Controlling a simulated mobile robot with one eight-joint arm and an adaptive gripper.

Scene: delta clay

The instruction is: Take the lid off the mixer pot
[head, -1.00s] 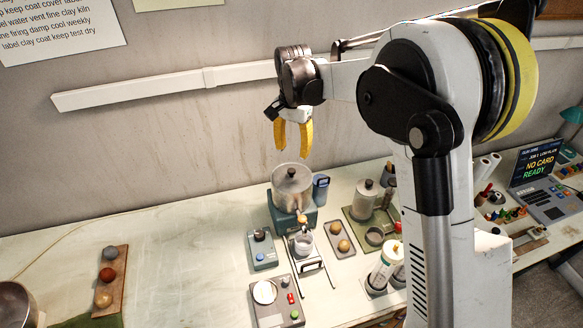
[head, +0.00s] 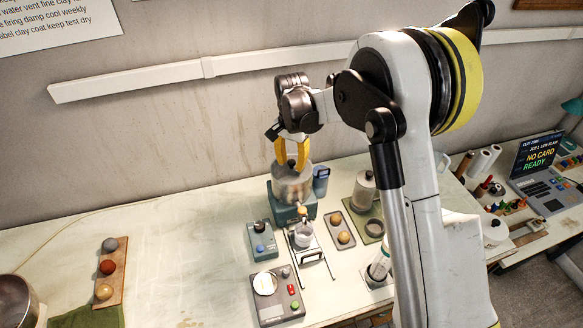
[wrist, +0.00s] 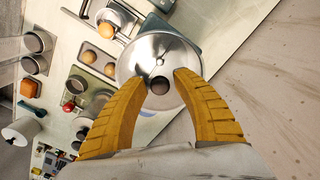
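The mixer pot (head: 292,188) is a metal pot on a teal base. Its round metal lid (wrist: 158,50) has a dark knob (wrist: 159,85) at the centre. My gripper (head: 292,163) is directly above the lid with its yellow fingers pointing down. In the wrist view my gripper (wrist: 160,78) is open, with one finger on each side of the knob. The fingers look apart from the knob; whether their tips touch the lid, I cannot tell.
A blue device (head: 320,180) stands close to the pot's right. A board with balls (head: 107,268) lies left; the table between is clear.

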